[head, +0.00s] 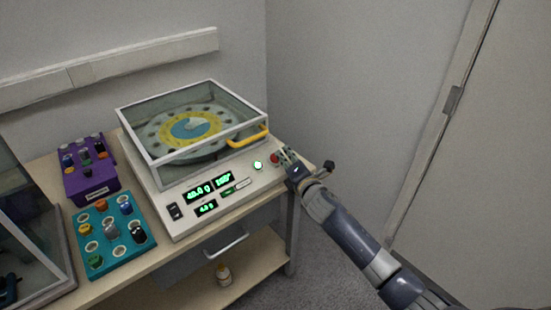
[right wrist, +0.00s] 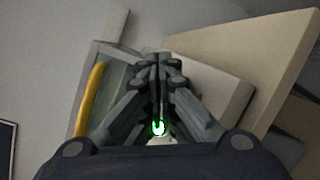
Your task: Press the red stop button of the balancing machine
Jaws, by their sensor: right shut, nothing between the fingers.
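The balancing machine (head: 160,205) stands on the table, with a clear lid over a round disc and lit green displays on its front panel. The red stop button (head: 274,158) is at the right end of the panel, beside a lit green button (head: 258,165). My right gripper (head: 285,154) is shut and empty, its tips right at the red button; I cannot tell whether they touch it. In the right wrist view the shut fingers (right wrist: 160,62) hide the red button, and the green button (right wrist: 158,128) glows between the finger bases. My left gripper is not in view.
A yellow handle (head: 248,138) is on the lid's front, close to my right gripper. A purple box (head: 92,186) and a teal tray (head: 125,262) with several weights lie to the left. A glass case (head: 30,240) stands at far left.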

